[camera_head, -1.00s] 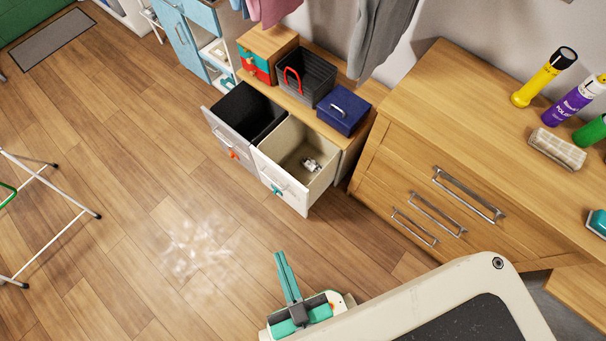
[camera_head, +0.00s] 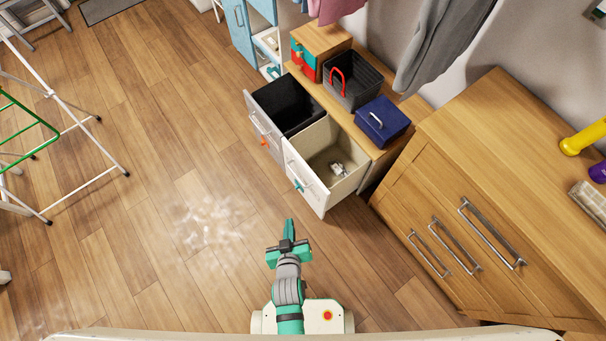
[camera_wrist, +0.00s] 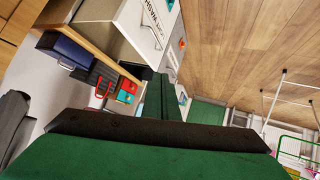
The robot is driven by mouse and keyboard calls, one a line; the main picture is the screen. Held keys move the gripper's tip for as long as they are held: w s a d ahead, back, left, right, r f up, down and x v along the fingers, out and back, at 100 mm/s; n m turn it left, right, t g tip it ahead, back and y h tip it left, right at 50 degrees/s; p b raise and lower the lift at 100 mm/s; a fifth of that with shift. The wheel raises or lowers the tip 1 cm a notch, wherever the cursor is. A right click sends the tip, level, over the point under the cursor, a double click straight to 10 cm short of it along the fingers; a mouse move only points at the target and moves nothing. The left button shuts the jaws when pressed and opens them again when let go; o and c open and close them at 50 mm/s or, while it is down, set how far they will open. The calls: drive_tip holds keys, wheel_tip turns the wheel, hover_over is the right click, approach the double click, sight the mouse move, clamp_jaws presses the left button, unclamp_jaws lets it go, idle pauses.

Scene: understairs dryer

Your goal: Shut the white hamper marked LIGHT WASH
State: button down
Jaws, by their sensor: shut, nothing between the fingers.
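The white hamper (camera_head: 304,187) is a pull-out bin with a cream inside, tilted or pulled out from the wooden cabinet. It has a bar handle and a teal tag on its front, and a small pale object lies inside. Its lettered front also shows in the wrist view (camera_wrist: 148,22), with the lettering turned. My gripper (camera_head: 289,226) is shut and empty, in front of the hamper and apart from it. Its green fingers show in the wrist view (camera_wrist: 161,98).
A grey-fronted hamper (camera_head: 263,128) with a black inside and orange tag stands open beside it. A wooden drawer chest (camera_head: 440,225) is at the right. A drying rack (camera_head: 85,125) stands at the left. The floor between is clear.

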drive_tip(key=w+f+n+g, duration=0.1)
drive_tip(key=w+f+g, duration=0.1)
drive_tip(key=w+f, duration=0.55)
drive_tip(key=n+g+h, duration=0.2)
approach(304, 171)
wheel_tip(304, 171, down, 3)
drive_tip(key=a, duration=0.3)
drive_tip(key=shift+w+d+f, duration=0.15)
drive_tip(key=shift+w+d, duration=0.15)
drive_tip(key=shift+d, duration=0.3)
drive_tip(key=shift+w+d+f, duration=0.15)
drive_tip(key=shift+w+d, duration=0.2)
drive_tip(key=shift+d, duration=0.25)
drive_tip(key=shift+w+d, duration=0.35)
drive_tip(key=shift+d, duration=0.25)
drive_tip(key=shift+w, duration=0.15)
